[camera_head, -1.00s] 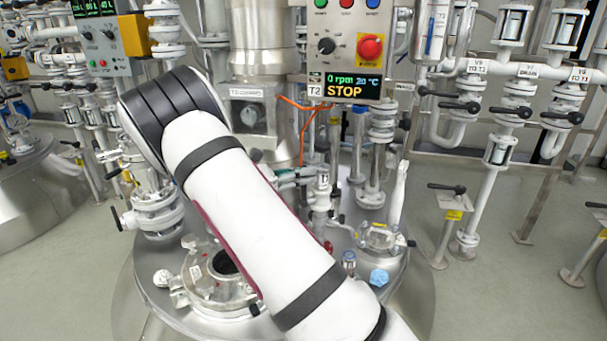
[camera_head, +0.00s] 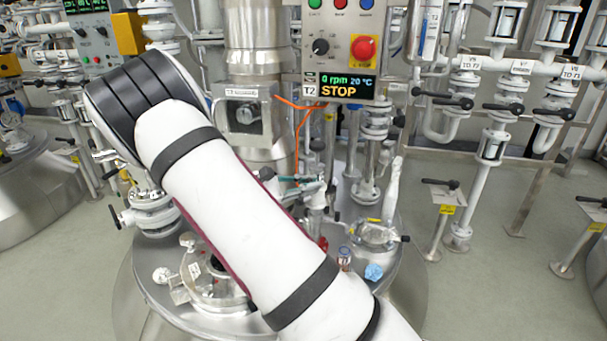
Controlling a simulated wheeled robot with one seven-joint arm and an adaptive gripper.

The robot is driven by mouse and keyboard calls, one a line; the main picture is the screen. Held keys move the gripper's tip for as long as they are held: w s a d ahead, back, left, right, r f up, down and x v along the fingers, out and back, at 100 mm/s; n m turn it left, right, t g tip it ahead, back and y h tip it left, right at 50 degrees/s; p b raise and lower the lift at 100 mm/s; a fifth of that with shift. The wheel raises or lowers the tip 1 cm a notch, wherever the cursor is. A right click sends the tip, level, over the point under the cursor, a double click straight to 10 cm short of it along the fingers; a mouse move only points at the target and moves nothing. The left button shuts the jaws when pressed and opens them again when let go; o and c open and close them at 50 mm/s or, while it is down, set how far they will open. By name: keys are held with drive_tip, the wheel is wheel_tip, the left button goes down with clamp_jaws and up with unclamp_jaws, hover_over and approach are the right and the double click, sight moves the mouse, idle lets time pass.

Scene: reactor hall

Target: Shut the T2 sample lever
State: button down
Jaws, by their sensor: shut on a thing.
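The T2 vessel lid (camera_head: 150,285) is a round steel top below the T2 control panel (camera_head: 340,52), whose screen reads 0 rpm, 20 °C and STOP. Small pipe fittings with a teal-grey handle (camera_head: 303,187) stand behind the lid's middle, partly covered by my arm. I cannot tell for sure which part is the T2 sample lever. My white arm with black bands crosses the view from the lower right to the upper left and hides much of the lid. My gripper does not show; its hold on anything is hidden.
A round port (camera_head: 375,235) with a clamp, a small bottle (camera_head: 344,258) and a blue crumpled item (camera_head: 374,272) are on the lid's right side. Black-handled valves (camera_head: 448,98) line the pipe rack at right. A stand (camera_head: 442,190) rises from open floor there.

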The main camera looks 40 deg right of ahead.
drive_tip(key=s+f+m+t+b, duration=0.3)
drive_tip(key=s+f+m+b, duration=0.1)
drive_tip(key=f+m, duration=0.4)
drive_tip(key=shift+s+a+m+y+b, duration=0.35)
drive_tip(key=shift+m+b, duration=0.4)
drive_tip(key=shift+m, duration=0.45)
drive_tip(key=shift+f, duration=0.1)
drive_tip(key=c, duration=1.6)
unclamp_jaws()
